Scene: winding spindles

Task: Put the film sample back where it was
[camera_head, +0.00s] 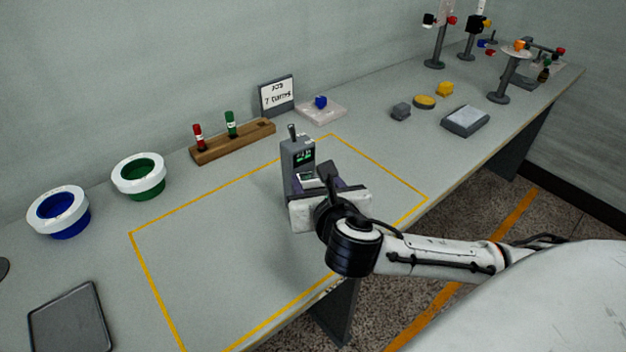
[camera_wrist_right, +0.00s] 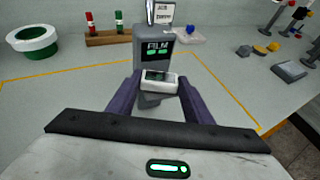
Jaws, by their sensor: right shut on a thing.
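The film sample appears to be the small white block with a dark top (camera_wrist_right: 160,77). My right gripper (camera_wrist_right: 159,84) is shut on it, one purple finger at each side. The sample is right in front of a grey upright device (camera_wrist_right: 153,41) labelled FILM with green lights; I cannot tell whether it touches the device. In the head view the device (camera_head: 297,155) stands inside the yellow outline, and my right gripper (camera_head: 312,187) is at its near side, partly hiding the sample. My left gripper is not in view.
A wooden rack (camera_head: 234,142) holds a red and a green vial. A sign (camera_head: 276,95) and a clear tray (camera_head: 322,113) with a blue piece stand behind. Blue (camera_head: 57,212) and green (camera_head: 139,176) white-rimmed bowls and a dark tray (camera_head: 70,322) are left. The outline's left half is clear.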

